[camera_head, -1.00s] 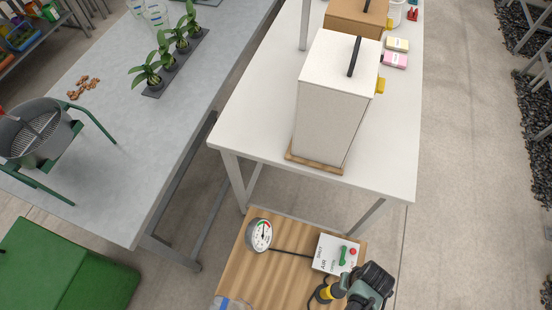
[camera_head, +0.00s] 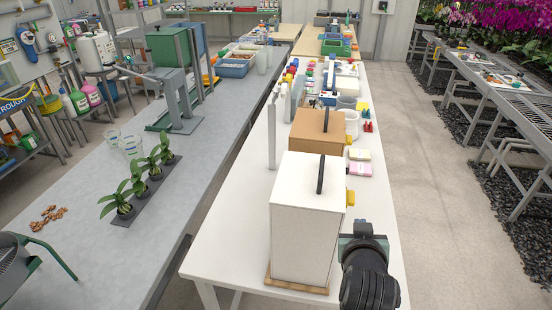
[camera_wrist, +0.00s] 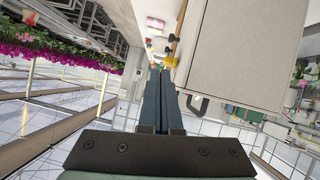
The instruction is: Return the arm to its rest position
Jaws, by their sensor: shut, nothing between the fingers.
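My arm and wrist show at the lower right in the head view, just right of the white lidded box (camera_head: 306,235) on the white table (camera_head: 236,215). The fingertips are hard to make out there. In the wrist view my gripper (camera_wrist: 156,72) has its two dark fingers together, with nothing between them. The white box (camera_wrist: 240,50) fills the upper right of that view, close beside the fingers.
A brown box (camera_head: 318,132) stands behind the white box, with pink and yellow blocks (camera_head: 360,169) to its right. A grey bench (camera_head: 75,215) with potted seedlings (camera_head: 140,188) lies left. The aisle (camera_head: 435,190) at right is clear.

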